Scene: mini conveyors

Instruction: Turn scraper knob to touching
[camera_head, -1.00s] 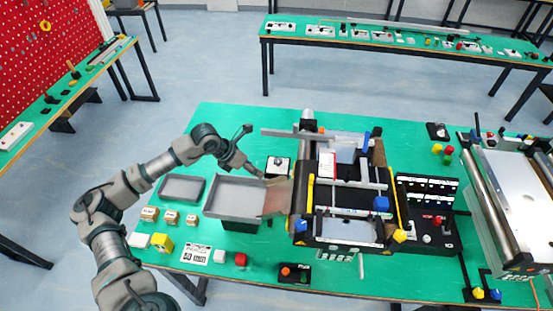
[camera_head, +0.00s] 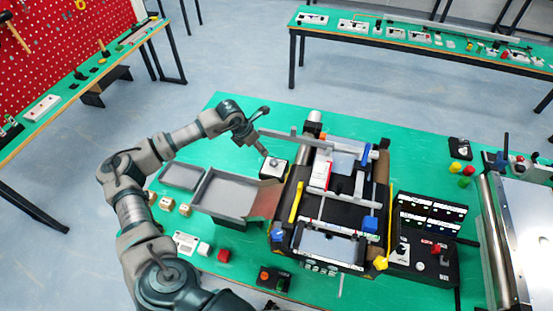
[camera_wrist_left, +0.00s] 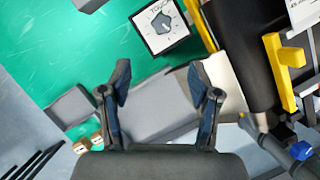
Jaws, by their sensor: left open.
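The knob box (camera_head: 274,168) is a small white-topped box with a dark knob, beside the left end of the conveyor machine. In the left wrist view, the dark grey, many-sided knob (camera_wrist_left: 162,24) sits on a white dial plate with partly cut-off lettering starting "TOUC". My left gripper (camera_head: 264,131) is just behind and left of the box in the head view. In the left wrist view my gripper (camera_wrist_left: 160,72) is open and empty, with its two fingers spread apart and the knob beyond the tips. The knob's exact pointing is hard to read. My right gripper is not shown.
A grey tray (camera_head: 203,191) and a sloping metal chute lie left of the machine. The conveyor machine (camera_head: 296,205) with a yellow handle stands right of the knob box. A control panel (camera_head: 428,213) is farther right. Green table is clear behind the box.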

